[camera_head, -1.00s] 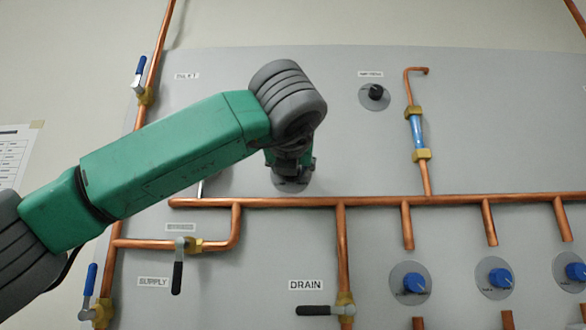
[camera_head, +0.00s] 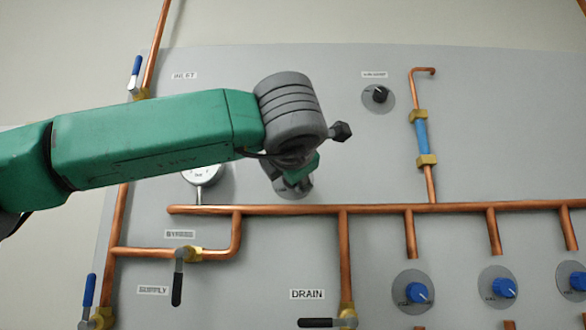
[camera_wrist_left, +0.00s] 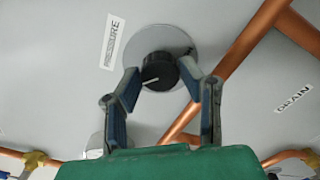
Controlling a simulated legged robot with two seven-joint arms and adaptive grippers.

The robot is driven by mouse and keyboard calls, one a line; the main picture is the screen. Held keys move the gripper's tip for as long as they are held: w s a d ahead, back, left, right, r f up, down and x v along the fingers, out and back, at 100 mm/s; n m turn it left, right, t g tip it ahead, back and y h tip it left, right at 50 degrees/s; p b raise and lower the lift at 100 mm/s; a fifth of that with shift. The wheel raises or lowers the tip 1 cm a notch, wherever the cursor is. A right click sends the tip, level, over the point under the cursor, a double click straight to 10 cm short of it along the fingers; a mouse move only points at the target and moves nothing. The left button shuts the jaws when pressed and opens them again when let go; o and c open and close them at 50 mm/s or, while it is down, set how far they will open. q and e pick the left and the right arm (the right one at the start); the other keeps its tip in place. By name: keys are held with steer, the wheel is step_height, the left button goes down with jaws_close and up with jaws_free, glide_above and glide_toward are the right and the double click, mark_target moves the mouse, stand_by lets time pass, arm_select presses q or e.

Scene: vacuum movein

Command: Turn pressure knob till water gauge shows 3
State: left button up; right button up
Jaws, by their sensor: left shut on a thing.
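The black pressure knob (camera_wrist_left: 158,71) with a white pointer line sits on a round grey plate (camera_wrist_left: 175,40) beside the PRESSURE label (camera_wrist_left: 113,41) in the left wrist view. My left gripper (camera_wrist_left: 160,82) is shut on it, one finger on each side. In the head view my left gripper (camera_head: 292,182) is at the panel, with the knob hidden behind my wrist. The round white water gauge (camera_head: 202,174) shows just below my green forearm. Its upper part is covered, and its needle and reading cannot be made out. My right gripper is not in view.
A copper pipe (camera_head: 370,210) runs across the panel just below my left gripper. A black knob (camera_head: 379,95) and a blue tube (camera_head: 421,137) are to the right. Lever valves (camera_head: 178,275) and several blue knobs (camera_head: 418,293) are lower down.

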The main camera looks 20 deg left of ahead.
arm_select(q)
steer(key=m+p, duration=0.2)
steer(key=m, duration=0.1)
steer(key=m+p, duration=0.4)
steer(key=m, duration=0.1)
steer(key=shift+d+f+m, duration=0.15)
steer(key=shift+f+m, duration=0.15)
steer(key=shift+f, duration=0.1)
stand_by(0.4)
steer(key=o, duration=1.1)
steer(key=shift+o, duration=0.2)
